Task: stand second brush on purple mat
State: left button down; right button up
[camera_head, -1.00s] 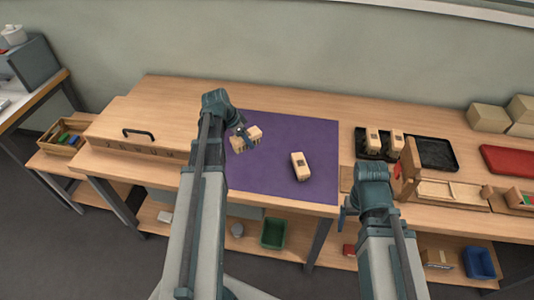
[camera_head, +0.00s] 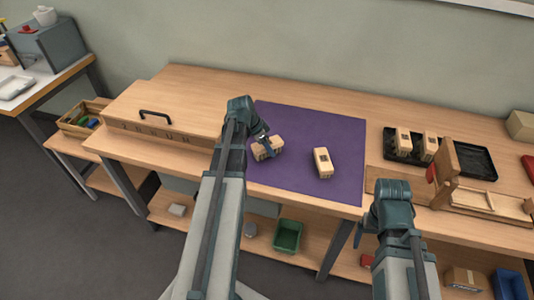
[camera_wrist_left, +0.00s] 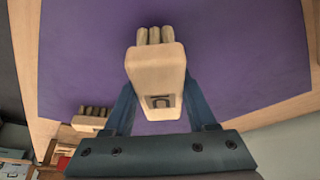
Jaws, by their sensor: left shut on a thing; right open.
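A wooden brush (camera_head: 270,150) is held by my left gripper (camera_head: 265,140) over the left part of the purple mat (camera_head: 300,120). In the left wrist view my left gripper (camera_wrist_left: 160,105) has a finger on each side of the brush (camera_wrist_left: 155,68), whose round tufts point to the top of the picture. I cannot tell whether it touches the mat. Another brush (camera_head: 323,163) stands on the mat, right of the held one; a block with tufts shows at lower left in the wrist view (camera_wrist_left: 88,123). My right gripper (camera_head: 362,228) is empty, near the table's front edge.
A black tray (camera_head: 390,148) with two brush blocks (camera_head: 403,140) stands right of the mat, beside another dark tray (camera_head: 475,158). A wooden fixture (camera_head: 445,180) is at the right. The mat's back is clear.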

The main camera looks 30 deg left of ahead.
pick_arm(q)
jog(key=shift+f, duration=0.35)
pick_arm(e)
jog(key=shift+f, duration=0.35)
pick_arm(q)
jog(key=shift+f, duration=0.15)
jog(key=shift+c, duration=1)
grip_release()
pick_arm(e)
jog(key=shift+f, duration=0.15)
pick_arm(q)
jog(key=p+v, duration=1.1)
jog(key=v, duration=0.1)
jog(key=shift+r, duration=0.25)
pick_arm(e)
notch_tip(320, 180, up, 12)
jog(key=shift+f, duration=0.25)
pick_arm(q)
jog(key=shift+f, duration=0.2)
pick_arm(e)
jog(key=shift+f, duration=0.15)
pick_arm(q)
jog(key=b+x, duration=1.1)
jog(key=x, duration=0.1)
pick_arm(e)
notch_tip(320, 180, down, 11)
